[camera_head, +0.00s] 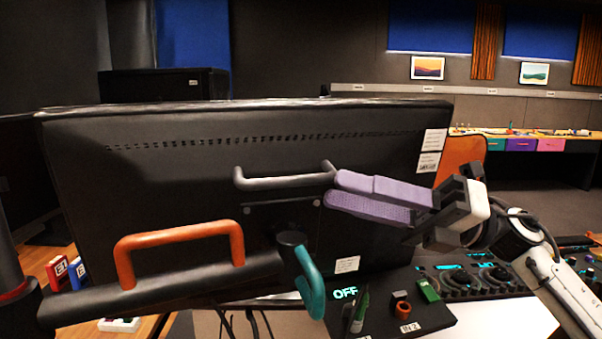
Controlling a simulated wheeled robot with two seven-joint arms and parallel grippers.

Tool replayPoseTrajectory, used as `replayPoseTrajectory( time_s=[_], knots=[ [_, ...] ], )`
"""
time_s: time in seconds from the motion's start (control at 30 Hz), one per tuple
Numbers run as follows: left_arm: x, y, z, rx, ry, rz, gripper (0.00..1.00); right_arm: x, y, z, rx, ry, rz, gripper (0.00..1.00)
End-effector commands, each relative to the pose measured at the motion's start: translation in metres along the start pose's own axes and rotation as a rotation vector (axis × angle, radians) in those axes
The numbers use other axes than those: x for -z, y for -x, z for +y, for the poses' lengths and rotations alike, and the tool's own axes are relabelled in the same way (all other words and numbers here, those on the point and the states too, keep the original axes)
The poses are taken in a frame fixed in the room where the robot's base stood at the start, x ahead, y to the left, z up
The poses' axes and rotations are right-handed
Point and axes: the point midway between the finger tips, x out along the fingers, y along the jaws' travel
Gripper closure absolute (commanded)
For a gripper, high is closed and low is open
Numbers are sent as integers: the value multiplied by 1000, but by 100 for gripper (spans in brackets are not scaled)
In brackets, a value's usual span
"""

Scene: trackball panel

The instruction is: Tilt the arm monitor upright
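The arm monitor (200,190) fills the middle of the head view, with its dark back toward me and its top edge tipped. A grey handle (280,182) is fixed on its back. An orange handle (180,237) sits on the thick dark arm bar (170,287), and a teal lever (310,281) hangs at the bar's right end. My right gripper (331,190) reaches in from the right. Its two purple fingers are slightly apart, with the tips at the right end of the grey handle. I cannot tell if they touch it. My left gripper is out of view.
Below the monitor is a black panel (425,318) with a lit OFF label, a green block (428,290) and an orange ring (401,308). A console with knobs (470,282) lies to the right. Red and blue blocks (68,272) stand at left. An orange chair back (460,160) is behind.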

Motion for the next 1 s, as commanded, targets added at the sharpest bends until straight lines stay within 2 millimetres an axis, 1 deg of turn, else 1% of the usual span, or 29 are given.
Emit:
replayPoseTrajectory(
  time_s=[0.03, 0.1, 0.3, 0.5, 0.77, 0.87, 0.93, 0.97, 1.0],
  knots=[
    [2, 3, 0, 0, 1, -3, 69, -1, -12, 3, -4, 0, 3, 71],
    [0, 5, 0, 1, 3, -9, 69, -1, -25, 3, -4, 0, 2, 71],
    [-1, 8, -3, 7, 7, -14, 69, -1, -57, 2, -4, -2, 0, 71],
    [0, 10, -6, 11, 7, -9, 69, 0, -70, 1, -2, -3, -1, 71],
    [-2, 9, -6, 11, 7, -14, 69, 0, -71, 0, -1, -2, -2, 71],
    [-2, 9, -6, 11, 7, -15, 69, 0, -71, 0, -1, -2, -2, 86],
    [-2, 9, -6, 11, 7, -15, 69, 0, -71, 0, -1, -2, -2, 98],
    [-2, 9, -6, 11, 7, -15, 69, 0, -71, 0, -1, -2, -2, 100],
    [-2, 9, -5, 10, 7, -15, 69, 0, -71, 0, -1, -2, -2, 100]
  ],
)
